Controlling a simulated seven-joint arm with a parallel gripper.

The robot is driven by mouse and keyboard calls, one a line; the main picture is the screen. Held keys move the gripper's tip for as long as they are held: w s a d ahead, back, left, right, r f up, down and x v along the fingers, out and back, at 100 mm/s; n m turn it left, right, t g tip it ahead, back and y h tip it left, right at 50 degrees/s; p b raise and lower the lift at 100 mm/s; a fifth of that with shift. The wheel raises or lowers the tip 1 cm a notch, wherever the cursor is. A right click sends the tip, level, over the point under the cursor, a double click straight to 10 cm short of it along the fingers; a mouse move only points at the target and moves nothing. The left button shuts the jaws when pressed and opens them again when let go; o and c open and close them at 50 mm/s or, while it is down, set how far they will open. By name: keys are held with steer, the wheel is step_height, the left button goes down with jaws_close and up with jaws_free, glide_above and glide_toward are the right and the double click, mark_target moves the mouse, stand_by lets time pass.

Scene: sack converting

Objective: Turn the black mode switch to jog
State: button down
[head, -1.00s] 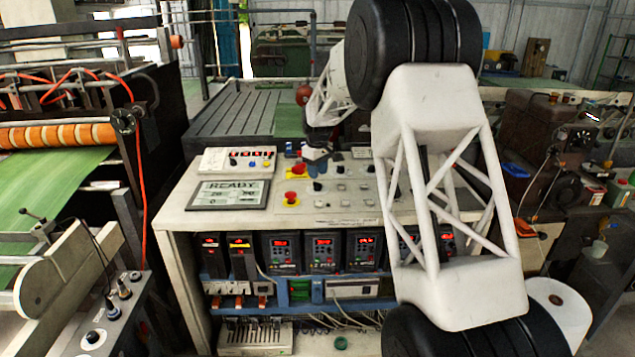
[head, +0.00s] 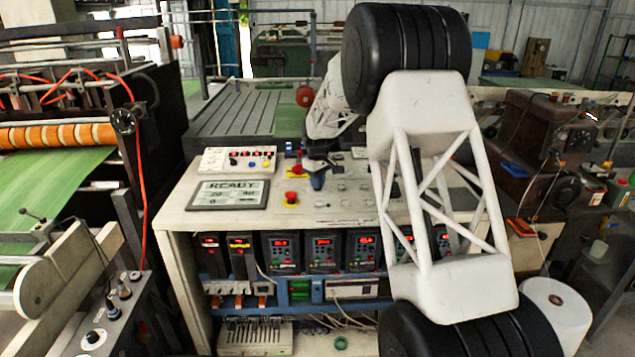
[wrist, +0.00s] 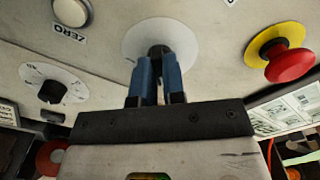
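The black mode switch (wrist: 158,50) is a dark knob on a pale round plate in the wrist view; its markings cannot be read. My gripper (wrist: 158,68) has two blue fingers close together at the knob. They appear shut on it, one on each side, and hide most of it. In the head view my gripper (head: 317,181) reaches down to the sloping console panel (head: 240,222), and its fingers cover the knob. Which way the knob points cannot be seen.
A red emergency button (wrist: 291,65) on a yellow base is close by on the right in the wrist view. A second black knob (wrist: 51,91) on a scaled dial is at left, below a white button (wrist: 71,11). A display (head: 230,195) reads READY.

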steer(key=shift+m, duration=0.4)
steer(key=m, duration=0.4)
steer(key=shift+m, duration=2.1)
steer(key=c, duration=1.2)
jaws_free()
steer(key=shift+r, duration=0.1)
steer(key=shift+r, duration=3.85)
